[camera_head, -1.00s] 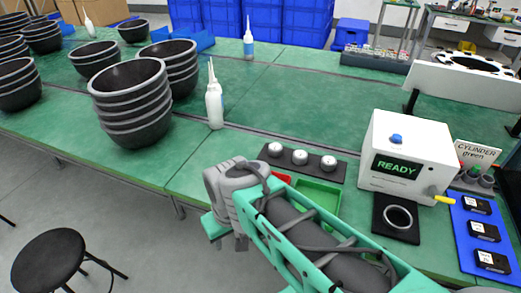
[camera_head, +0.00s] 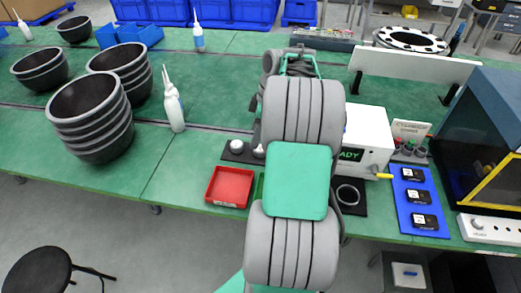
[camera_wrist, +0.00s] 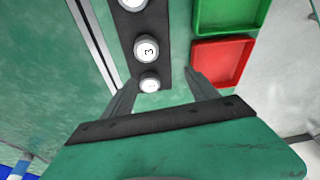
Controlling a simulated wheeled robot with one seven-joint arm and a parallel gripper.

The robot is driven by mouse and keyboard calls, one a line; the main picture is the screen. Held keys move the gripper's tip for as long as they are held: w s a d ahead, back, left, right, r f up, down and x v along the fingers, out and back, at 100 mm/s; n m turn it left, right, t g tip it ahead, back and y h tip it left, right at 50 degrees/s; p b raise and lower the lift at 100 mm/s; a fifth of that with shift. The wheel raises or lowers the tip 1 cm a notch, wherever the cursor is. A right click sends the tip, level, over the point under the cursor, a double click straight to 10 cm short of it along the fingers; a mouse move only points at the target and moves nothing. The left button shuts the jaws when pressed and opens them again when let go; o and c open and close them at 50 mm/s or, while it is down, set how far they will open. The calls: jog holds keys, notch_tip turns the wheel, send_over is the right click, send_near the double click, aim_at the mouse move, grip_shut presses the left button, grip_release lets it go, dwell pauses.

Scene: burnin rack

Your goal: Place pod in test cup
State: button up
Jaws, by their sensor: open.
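Three round white-topped pods stand in a row on a black strip (camera_wrist: 122,25). In the wrist view the far one (camera_wrist: 131,4) is at the top edge, the middle one (camera_wrist: 147,48) bears a "3", and the nearest one (camera_wrist: 150,83) lies between my fingers' outlines. The head view shows two pods (camera_head: 237,143) (camera_head: 258,151); my arm hides the third. My gripper (camera_wrist: 163,76) is open and empty, above the strip's end; my arm hides it in the head view. A black plate with a pale ring (camera_head: 348,195), possibly the test cup, sits before the white READY box (camera_head: 370,135).
Blue mat (camera_head: 420,205) with black modules is at right, near a dark cabinet (camera_head: 480,125). A white bottle (camera_head: 173,105) and stacked black bowls (camera_head: 92,120) stand left.

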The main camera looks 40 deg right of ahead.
jog(key=d, duration=0.2)
jog(key=s+d+f, duration=0.1)
jog(key=shift+n, duration=0.3)
jog(key=shift+s+d+f, duration=0.1)
jog(key=shift+d+f, duration=0.15)
jog(key=shift+f, duration=0.05)
jog(key=x, duration=0.7)
jog(key=shift+p, duration=0.4)
jog(key=shift+c, duration=0.6)
grip_shut()
jog(key=shift+r, duration=0.1)
